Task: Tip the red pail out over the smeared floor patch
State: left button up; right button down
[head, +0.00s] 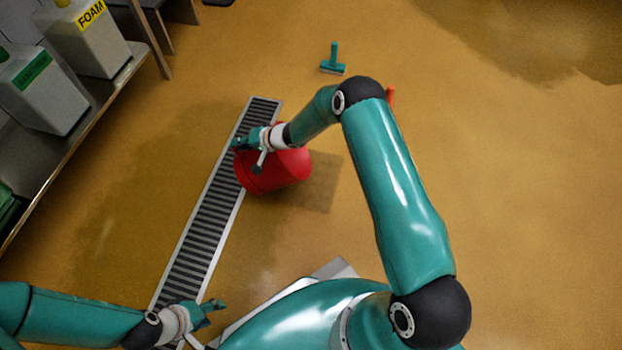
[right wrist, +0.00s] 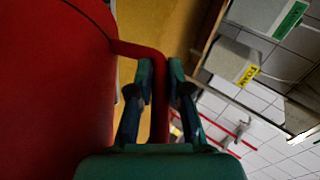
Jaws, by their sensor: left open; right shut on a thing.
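The red pail (head: 275,172) is tilted on its side over the floor drain in the head view. It fills the left of the right wrist view (right wrist: 50,90). My right gripper (head: 243,145) is shut on the pail's red handle (right wrist: 160,95), with a finger on each side of it. The pail's mouth and contents are not visible. A darker, straight-edged floor patch (head: 322,185) lies just right of the pail; I cannot tell whether it is smear or shadow. My left gripper (head: 208,308) is open and empty, low in the head view, apart from the pail.
A long grated drain (head: 205,220) crosses the ochre floor. A shelf with a FOAM container (head: 90,40) and a green-labelled container (head: 42,88) stands at left. A teal squeegee-like tool (head: 333,62) is at the back. Floor at right is clear, with a dark area (head: 530,35) behind.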

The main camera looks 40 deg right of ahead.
jog(key=shift+s+d+y, duration=0.2)
jog(key=shift+d+y, duration=0.2)
jog(key=shift+d, duration=0.05)
jog(key=shift+s+d+t+b, duration=0.2)
jog(key=shift+d+t+b, duration=0.2)
jog(key=shift+d+b, duration=0.1)
jog(key=shift+d, duration=0.1)
jog(key=shift+s+d+y, duration=0.15)
jog(key=shift+y, duration=0.15)
jog(key=shift+s+d+m+t+b, duration=0.3)
jog(key=shift+d+b, duration=0.2)
jog(key=shift+b, duration=0.2)
jog(key=shift+d+f+y, duration=0.1)
jog(key=shift+y, duration=0.3)
jog(key=shift+s+d+b, duration=0.2)
jog(key=shift+d+b, duration=0.2)
jog(key=shift+b, duration=0.1)
jog(key=shift+d, duration=0.1)
